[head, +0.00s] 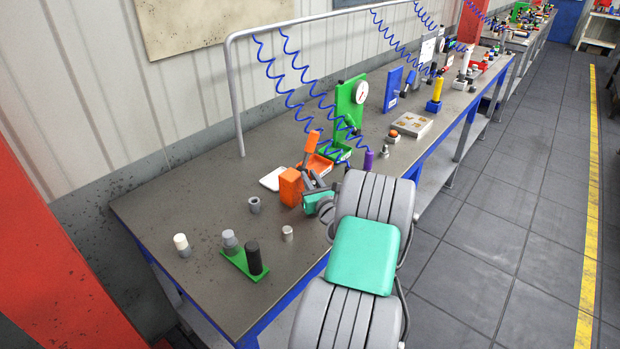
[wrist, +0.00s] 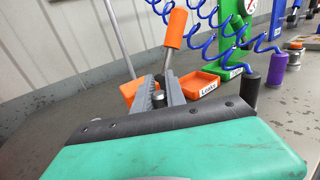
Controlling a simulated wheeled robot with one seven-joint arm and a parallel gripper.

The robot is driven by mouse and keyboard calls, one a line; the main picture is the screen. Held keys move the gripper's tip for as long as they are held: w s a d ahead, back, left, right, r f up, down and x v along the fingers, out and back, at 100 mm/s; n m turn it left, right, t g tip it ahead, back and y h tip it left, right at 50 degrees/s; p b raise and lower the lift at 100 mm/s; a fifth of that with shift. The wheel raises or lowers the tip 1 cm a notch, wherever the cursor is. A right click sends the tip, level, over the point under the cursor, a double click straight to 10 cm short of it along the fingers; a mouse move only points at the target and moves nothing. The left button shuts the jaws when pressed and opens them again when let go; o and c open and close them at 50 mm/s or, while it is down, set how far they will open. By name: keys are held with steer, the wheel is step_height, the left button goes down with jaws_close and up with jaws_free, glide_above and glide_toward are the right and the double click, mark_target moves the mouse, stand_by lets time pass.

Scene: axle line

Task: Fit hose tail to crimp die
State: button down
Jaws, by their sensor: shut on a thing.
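My gripper (head: 311,182) is over the bench beside an orange block (head: 289,187), with a tilted orange-handled lever (head: 312,141) just beyond it. In the wrist view my gripper's fingers (wrist: 160,92) are shut on a small dark grey cylindrical piece (wrist: 158,100), which appears to be the hose tail. Most of the piece is hidden by the fingers and the hand. The orange block (wrist: 132,91) and lever handle (wrist: 175,28) stand behind the fingertips and look like the crimp press. The die itself cannot be made out, and I cannot tell whether the piece touches it.
A labelled orange-red tray (wrist: 199,84), a green gauge stand (head: 350,105) and a purple cylinder (head: 369,160) stand close by. Coiled blue hoses (head: 285,75) hang above. A grey cup (head: 254,205), a silver cylinder (head: 287,233) and a green holder (head: 240,264) stand nearer. Bare bench lies between them.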

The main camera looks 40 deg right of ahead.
step_height(320, 180, up, 4)
steer(key=p, duration=0.4)
steer(key=shift+f, duration=0.2)
stand_by(0.4)
steer(key=shift+f, duration=0.1)
steer(key=shift+f+b, duration=1.55)
steer(key=shift+f, duration=0.3)
steer(key=shift+f, duration=0.15)
